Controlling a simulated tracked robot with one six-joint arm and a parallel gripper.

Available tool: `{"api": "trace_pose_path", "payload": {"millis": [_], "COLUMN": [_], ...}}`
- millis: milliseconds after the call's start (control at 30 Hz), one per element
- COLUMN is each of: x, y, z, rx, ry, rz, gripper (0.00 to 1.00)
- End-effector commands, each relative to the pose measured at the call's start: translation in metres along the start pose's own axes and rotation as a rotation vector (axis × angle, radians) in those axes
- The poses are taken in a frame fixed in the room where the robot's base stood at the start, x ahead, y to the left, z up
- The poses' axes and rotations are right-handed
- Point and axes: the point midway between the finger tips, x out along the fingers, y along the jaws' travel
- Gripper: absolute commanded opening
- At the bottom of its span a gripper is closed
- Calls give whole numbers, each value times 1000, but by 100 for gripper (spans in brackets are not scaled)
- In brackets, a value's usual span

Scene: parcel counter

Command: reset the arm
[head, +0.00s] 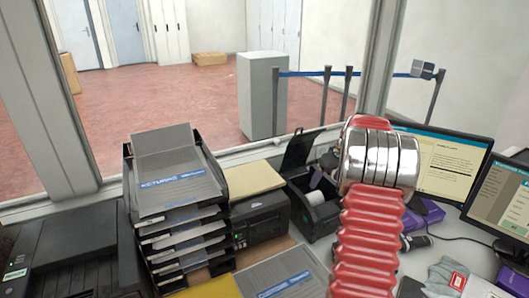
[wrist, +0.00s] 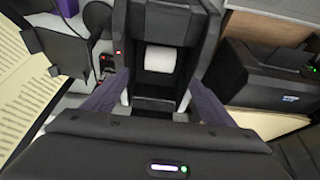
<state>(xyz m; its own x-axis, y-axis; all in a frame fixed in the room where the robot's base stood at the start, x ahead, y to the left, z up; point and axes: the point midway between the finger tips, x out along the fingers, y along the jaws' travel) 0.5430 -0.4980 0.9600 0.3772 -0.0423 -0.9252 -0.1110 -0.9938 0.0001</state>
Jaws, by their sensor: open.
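My gripper (wrist: 157,103) is open, with its two purple fingers spread apart and nothing between them. In the wrist view, a black label printer (wrist: 190,62) with its lid raised and a white paper roll (wrist: 160,60) inside lies beyond the fingers. In the head view, my arm with red ribbed sleeve and chrome rings rises at the centre right and hides most of the gripper. I cannot tell whether the fingers touch the printer.
A stack of black paper trays (head: 185,215) stands left of the printer, with another black printer (head: 262,222) between. Two monitors (head: 452,165) stand at the right. A window frame (head: 245,152) runs behind the counter. The counter is crowded.

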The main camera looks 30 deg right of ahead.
Motion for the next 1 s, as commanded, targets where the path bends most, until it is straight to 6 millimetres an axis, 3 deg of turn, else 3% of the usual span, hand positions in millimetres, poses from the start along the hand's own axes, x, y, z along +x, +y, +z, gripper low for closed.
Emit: {"api": "trace_pose_path", "payload": {"millis": [400, 533, 667, 1000], "x": [0, 9, 19, -8], "y": [0, -5, -19, -82], "z": [1, 16, 44, 73], "rx": [74, 156, 249, 363], "ry": [-2, -37, -93, -171], "rz": [1, -7, -20, -14], "gripper": [78, 78, 78, 78]}}
